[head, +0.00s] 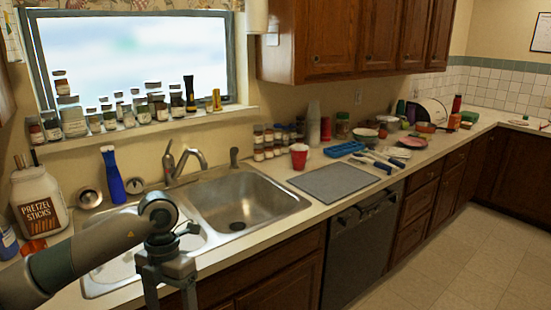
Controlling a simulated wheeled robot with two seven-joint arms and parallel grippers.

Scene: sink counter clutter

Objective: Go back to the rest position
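My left arm comes in from the lower left, and my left gripper (170,294) points down in front of the sink's front edge. Its two fingers stand apart, with dark cabinet showing between them and nothing seen held. The fingertips run to the bottom edge of the picture. My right gripper is not in view. The steel double sink (275,206) lies behind the gripper, and my arm hides part of its left basin.
A pretzel jar (40,203) and a blue bottle (113,178) stand left on the counter. A red cup (299,157), a grey mat (338,183), a blue tray (345,149) and bowls stand right. Dark cabinets (285,285) and a dishwasher (362,250) are below; floor (475,255) is clear at right.

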